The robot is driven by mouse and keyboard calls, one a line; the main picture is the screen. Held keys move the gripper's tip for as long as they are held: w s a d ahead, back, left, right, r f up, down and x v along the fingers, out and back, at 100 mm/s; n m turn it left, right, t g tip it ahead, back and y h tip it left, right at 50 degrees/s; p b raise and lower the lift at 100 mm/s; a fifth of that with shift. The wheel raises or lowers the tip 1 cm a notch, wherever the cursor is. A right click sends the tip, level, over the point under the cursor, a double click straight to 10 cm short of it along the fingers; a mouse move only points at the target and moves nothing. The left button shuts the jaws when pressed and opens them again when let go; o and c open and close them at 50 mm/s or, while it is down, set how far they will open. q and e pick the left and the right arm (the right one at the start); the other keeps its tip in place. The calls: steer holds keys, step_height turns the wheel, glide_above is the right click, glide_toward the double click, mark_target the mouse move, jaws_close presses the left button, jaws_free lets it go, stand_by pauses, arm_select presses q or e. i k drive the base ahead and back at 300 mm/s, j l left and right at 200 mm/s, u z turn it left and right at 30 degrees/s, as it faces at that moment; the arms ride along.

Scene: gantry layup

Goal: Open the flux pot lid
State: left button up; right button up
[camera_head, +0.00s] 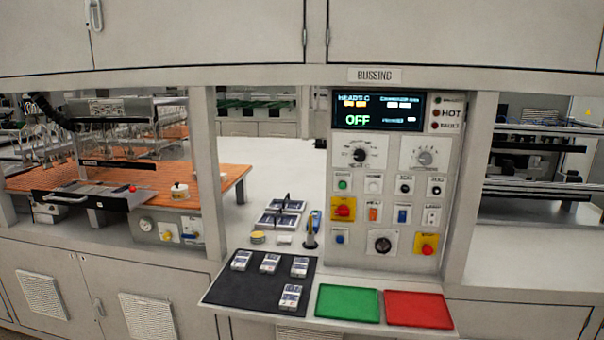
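A small white pot (180,192) with a small dark knob on top stands on the orange-brown work surface (218,177) at the left, behind the front frame. It looks like the flux pot, with its lid seemingly on, but it is too small to be sure. A small round yellowish tin (258,238) sits on the white bench near the middle. Neither of my grippers shows in the head view.
A control panel (378,200) labelled BUSSING shows OFF. Below are a black mat (262,291) with several small packs, a green mat (348,303) and a red mat (418,309). Frame posts (207,160) divide the openings. A dark bar mechanism (95,195) stands left of the pot.

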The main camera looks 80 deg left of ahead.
mark_target(177, 187)
steer(key=k+j+u, duration=0.1)
steer(key=u, duration=1.9)
steer(key=j+u, duration=0.25)
steer(key=u, duration=0.25)
steer(key=i+j+u, duration=0.2)
steer(key=u, duration=0.25)
steer(key=i+j+u, duration=0.1)
steer(key=u, duration=0.4)
steer(key=i+j+u, duration=0.4)
steer(key=i+u, duration=0.15)
steer(key=i, duration=0.15)
steer(key=i+j, duration=0.15)
steer(key=i, duration=0.25)
